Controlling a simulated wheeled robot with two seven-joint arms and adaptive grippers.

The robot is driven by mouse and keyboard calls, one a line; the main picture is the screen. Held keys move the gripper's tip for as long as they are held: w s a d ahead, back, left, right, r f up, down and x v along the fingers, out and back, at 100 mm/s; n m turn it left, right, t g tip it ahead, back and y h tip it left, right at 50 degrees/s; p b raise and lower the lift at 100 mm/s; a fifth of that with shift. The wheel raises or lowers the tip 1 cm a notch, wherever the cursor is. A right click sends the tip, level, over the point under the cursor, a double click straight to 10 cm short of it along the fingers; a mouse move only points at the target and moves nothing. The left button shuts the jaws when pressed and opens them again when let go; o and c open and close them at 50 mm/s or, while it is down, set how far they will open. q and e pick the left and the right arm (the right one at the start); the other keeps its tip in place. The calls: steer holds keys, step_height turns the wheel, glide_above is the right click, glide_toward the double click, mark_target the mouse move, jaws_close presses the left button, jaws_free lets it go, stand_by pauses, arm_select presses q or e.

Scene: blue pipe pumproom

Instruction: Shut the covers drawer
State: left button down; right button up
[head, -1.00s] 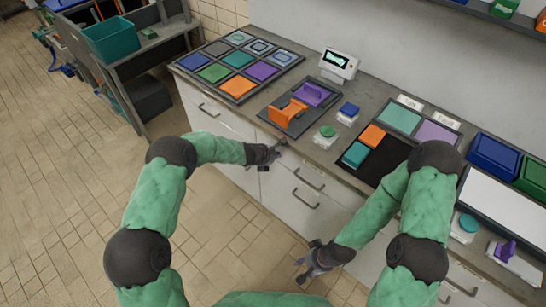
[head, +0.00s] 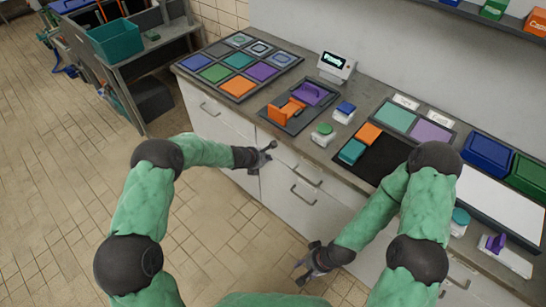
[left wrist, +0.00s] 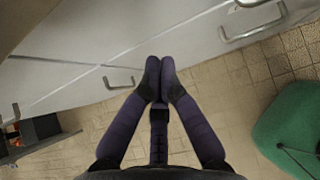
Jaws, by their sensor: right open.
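White drawer fronts line the counter's front below the worktop. In the head view, one bar handle (head: 209,110) is on the left front, and an upper handle (head: 307,179) and a lower handle (head: 303,197) are at the middle. I cannot tell which front is the covers drawer; none visibly stands out far. My left gripper (head: 268,156) is just in front of the counter, left of the middle handles. In the left wrist view its fingertips (left wrist: 160,66) are together with nothing seen between them. My right gripper (head: 309,264) is open and empty, low over the floor.
The worktop holds a colored tile tray (head: 239,66), a black tray with an orange piece (head: 287,110), a small display (head: 337,65) and a black mat (head: 384,160). A side bench with a teal bin (head: 114,40) stands at left. The floor in front is clear.

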arm_select(q)
steer(key=p+v, duration=0.1)
steer(key=v, duration=0.6)
steer(key=shift+a+r+p, duration=0.2)
steer(key=shift+a+p, duration=0.15)
steer(key=shift+p, duration=0.05)
steer(key=shift+s, duration=0.1)
steer(key=s+a+f+m+g+y, duration=0.1)
steer(key=s+f+m+g, duration=0.2)
steer(key=s+f+m, duration=0.5)
steer(key=s+a+f+m+g+y, duration=0.15)
steer(key=s+f+m, duration=0.35)
steer(key=s, duration=0.6)
steer(key=s+d+f+m+g, duration=0.2)
steer(key=s+m, duration=1.1)
steer(key=s, duration=0.1)
steer(key=shift+s+h, duration=0.4)
steer(key=shift+h, duration=0.05)
